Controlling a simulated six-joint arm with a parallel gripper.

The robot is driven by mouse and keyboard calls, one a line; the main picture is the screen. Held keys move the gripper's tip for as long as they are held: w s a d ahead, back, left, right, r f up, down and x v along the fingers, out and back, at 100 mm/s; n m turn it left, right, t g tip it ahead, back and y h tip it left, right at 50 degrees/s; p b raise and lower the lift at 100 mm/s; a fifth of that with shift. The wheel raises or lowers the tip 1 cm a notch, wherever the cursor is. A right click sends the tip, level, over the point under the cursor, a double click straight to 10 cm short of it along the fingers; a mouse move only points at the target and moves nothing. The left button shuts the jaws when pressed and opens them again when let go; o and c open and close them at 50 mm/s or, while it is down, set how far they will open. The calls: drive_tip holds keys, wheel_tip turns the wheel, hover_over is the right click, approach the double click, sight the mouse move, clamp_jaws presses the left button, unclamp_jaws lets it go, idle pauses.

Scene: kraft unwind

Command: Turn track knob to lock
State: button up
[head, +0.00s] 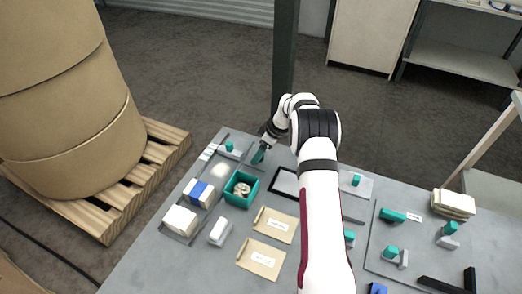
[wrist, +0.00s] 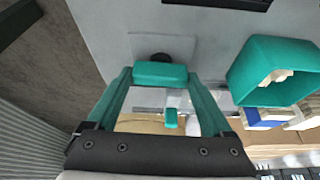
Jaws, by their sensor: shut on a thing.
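In the wrist view a teal bar-shaped knob (wrist: 160,73) sits between my two teal fingertips, with a dark round base partly showing behind it on a grey plate (wrist: 137,44). My gripper (wrist: 157,80) is shut on this knob. In the head view my gripper (head: 259,156) is low at the far edge of the table, and the held knob cannot be made out there. A second teal knob (head: 229,145) stands on a pale fixture to the left of my gripper; a small teal block (wrist: 171,118) also shows beyond the jaws in the wrist view. No lock mark is readable.
An open teal box (head: 228,193) with a pale ring-like part stands close to my gripper. White and blue blocks (head: 198,193), kraft envelopes (head: 262,258) and a black-framed panel (head: 275,179) lie nearby. A dark post (head: 285,60) rises behind the table.

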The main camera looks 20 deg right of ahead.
idle(0.3)
drive_tip(key=o, duration=1.1)
drive_tip(key=shift+o, duration=0.2)
drive_tip(key=v, duration=1.5)
drive_tip(key=shift+s+r, duration=0.2)
drive_tip(key=shift+r, duration=0.15)
drive_tip(key=shift+d, duration=0.15)
drive_tip(key=s+a+r+m+g, duration=0.1)
drive_tip(key=s+a+r+m, duration=0.35)
drive_tip(key=s+a, duration=0.6)
drive_tip(key=s+a+r+m+g, duration=0.1)
drive_tip(key=s+a+r+m, duration=0.35)
drive_tip(key=s+a, duration=0.6)
drive_tip(key=s+f+m, duration=0.2)
drive_tip(key=s, duration=0.6)
drive_tip(key=s+f+m+g+h, duration=0.1)
drive_tip(key=s+f+m, duration=0.1)
drive_tip(key=s, duration=0.6)
drive_tip(key=shift+s+d+m, duration=0.3)
drive_tip(key=shift+m, duration=0.2)
